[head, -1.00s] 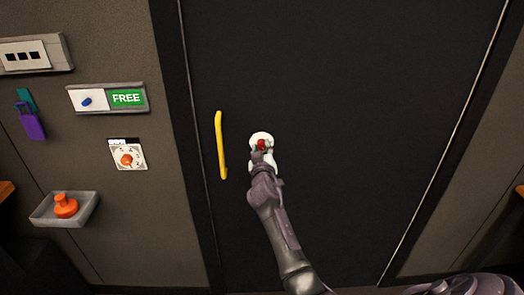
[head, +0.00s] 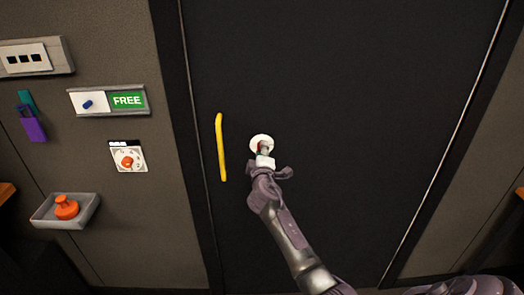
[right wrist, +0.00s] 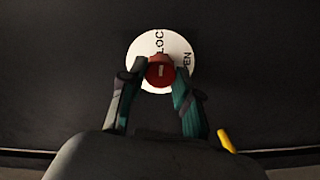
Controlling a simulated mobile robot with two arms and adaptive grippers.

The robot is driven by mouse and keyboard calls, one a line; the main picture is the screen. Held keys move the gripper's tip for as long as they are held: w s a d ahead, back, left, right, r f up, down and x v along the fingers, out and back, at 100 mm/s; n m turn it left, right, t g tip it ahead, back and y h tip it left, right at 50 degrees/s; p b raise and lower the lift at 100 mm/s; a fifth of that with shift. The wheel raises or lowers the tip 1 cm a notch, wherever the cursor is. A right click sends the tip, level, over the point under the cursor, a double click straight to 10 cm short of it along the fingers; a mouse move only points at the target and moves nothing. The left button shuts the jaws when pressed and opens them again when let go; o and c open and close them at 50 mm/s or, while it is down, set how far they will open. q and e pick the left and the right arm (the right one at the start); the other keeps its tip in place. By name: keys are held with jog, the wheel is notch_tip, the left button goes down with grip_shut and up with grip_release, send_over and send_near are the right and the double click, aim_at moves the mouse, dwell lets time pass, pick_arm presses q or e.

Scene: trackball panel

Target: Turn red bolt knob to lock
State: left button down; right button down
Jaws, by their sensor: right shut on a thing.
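The red bolt knob (right wrist: 160,70) sits on a round white plate (right wrist: 184,46) on the dark door. In the right wrist view the plate carries the letters "LOC" at its top and "EN" at its right. My right gripper (right wrist: 159,75) is shut on the red knob, with one finger on each side of it. In the head view my right gripper (head: 264,151) covers most of the knob, and the white plate (head: 261,137) shows around it. My left gripper is not in view.
A yellow handle (head: 221,147) stands upright on the door, left of the knob. The wall at left holds a sign reading FREE (head: 127,100), a dial with an orange knob (head: 128,160), padlocks (head: 33,128) and a tray (head: 82,211) with an orange object. The door right of the knob is clear.

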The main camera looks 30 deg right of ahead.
jog(key=shift+r+n, duration=0.15)
jog(key=shift+n, duration=0.45)
jog(key=c, duration=0.8)
grip_release()
jog(key=v, duration=1.2)
jog(key=shift+w, duration=0.1)
